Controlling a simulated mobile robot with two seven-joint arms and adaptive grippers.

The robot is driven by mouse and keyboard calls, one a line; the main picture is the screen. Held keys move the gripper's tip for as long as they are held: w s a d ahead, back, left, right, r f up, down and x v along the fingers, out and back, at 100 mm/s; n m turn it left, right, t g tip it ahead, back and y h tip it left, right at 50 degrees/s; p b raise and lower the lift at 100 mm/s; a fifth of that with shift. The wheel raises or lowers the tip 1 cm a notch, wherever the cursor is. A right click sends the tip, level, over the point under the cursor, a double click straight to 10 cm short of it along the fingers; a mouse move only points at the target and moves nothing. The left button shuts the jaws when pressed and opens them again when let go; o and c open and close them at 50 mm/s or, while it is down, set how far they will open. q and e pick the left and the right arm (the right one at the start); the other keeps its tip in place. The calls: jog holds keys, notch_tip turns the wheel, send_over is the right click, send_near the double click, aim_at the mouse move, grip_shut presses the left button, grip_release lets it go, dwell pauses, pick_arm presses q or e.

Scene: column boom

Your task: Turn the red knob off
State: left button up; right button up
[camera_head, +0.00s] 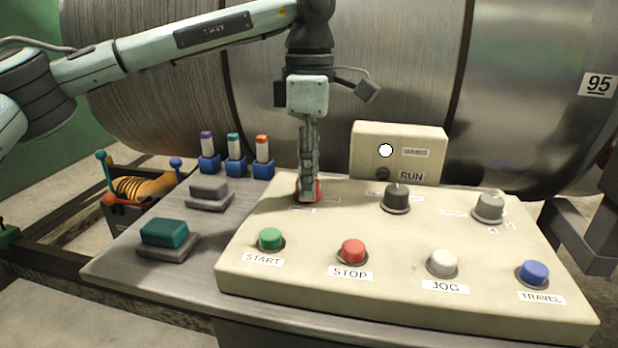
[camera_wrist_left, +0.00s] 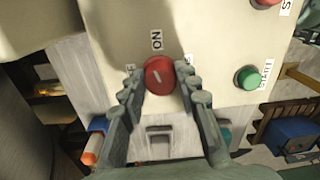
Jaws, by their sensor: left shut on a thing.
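The red knob (camera_wrist_left: 159,76) is a round red dial at the back left of the cream control panel (camera_head: 460,295). A white line on its face lies slanted, and an ON label (camera_wrist_left: 157,41) sits beside it. In the head view the knob (camera_head: 318,187) is mostly hidden behind my left gripper (camera_head: 308,196), which points straight down over it. In the left wrist view my left gripper (camera_wrist_left: 159,79) has one finger on each side of the knob and is shut on it. My right gripper is not in view.
The panel also carries green (camera_head: 271,238), red STOP (camera_head: 353,250), white (camera_head: 442,262) and blue (camera_head: 533,272) buttons, plus a black knob (camera_head: 397,197) and a grey knob (camera_head: 489,206). A RUN box (camera_head: 430,150) stands behind. Blue holders (camera_head: 236,168) stand left.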

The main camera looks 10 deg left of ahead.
pick_arm(q)
jog(key=n, duration=0.3)
jog(key=n+b, duration=0.1)
jog(key=n, duration=0.2)
jog(key=shift+n, duration=0.3)
jog(key=n+b, duration=0.1)
jog(key=n, duration=0.4)
jog(key=shift+a, duration=0.1)
jog(key=shift+n, duration=1.3)
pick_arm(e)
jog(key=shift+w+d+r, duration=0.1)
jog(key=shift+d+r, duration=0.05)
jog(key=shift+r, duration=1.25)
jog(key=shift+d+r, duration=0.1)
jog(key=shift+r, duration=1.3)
pick_arm(q)
jog(key=shift+w, duration=0.1)
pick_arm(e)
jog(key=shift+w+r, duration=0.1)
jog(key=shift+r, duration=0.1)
pick_arm(q)
jog(key=o, duration=1.2)
jog(key=shift+c, duration=0.2)
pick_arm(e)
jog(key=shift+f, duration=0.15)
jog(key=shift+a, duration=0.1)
